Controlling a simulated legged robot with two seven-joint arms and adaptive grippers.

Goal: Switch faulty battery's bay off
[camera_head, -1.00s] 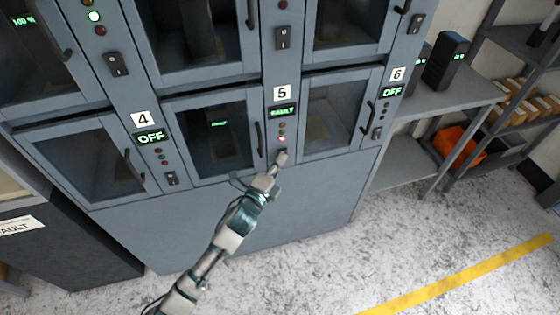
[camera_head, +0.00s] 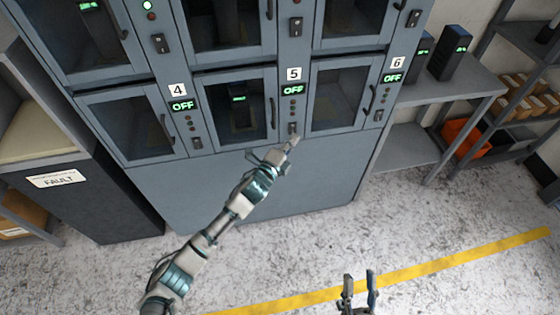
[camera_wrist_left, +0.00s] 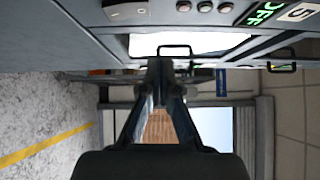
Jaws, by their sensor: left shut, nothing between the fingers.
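The bay 5 panel (camera_head: 293,100) on the blue-grey cabinet shows green OFF, and it also shows in the left wrist view (camera_wrist_left: 262,13). Its rocker switch (camera_head: 293,128) is below the dark lights; the switch is at the top of the left wrist view (camera_wrist_left: 127,11). A black battery (camera_head: 240,112) with a small green display stands behind the glass door left of this panel. My left gripper (camera_head: 293,143) is shut and empty just below the switch; touching cannot be told. My right gripper (camera_head: 358,282) is open and empty over the floor at the bottom.
Bay 4 (camera_head: 182,105) and bay 6 (camera_head: 392,78) also show OFF. A FAULT-labelled stand (camera_head: 85,185) is at left. Shelves with batteries (camera_head: 453,52) and an orange bin (camera_head: 465,138) are at right. Floor in front is clear.

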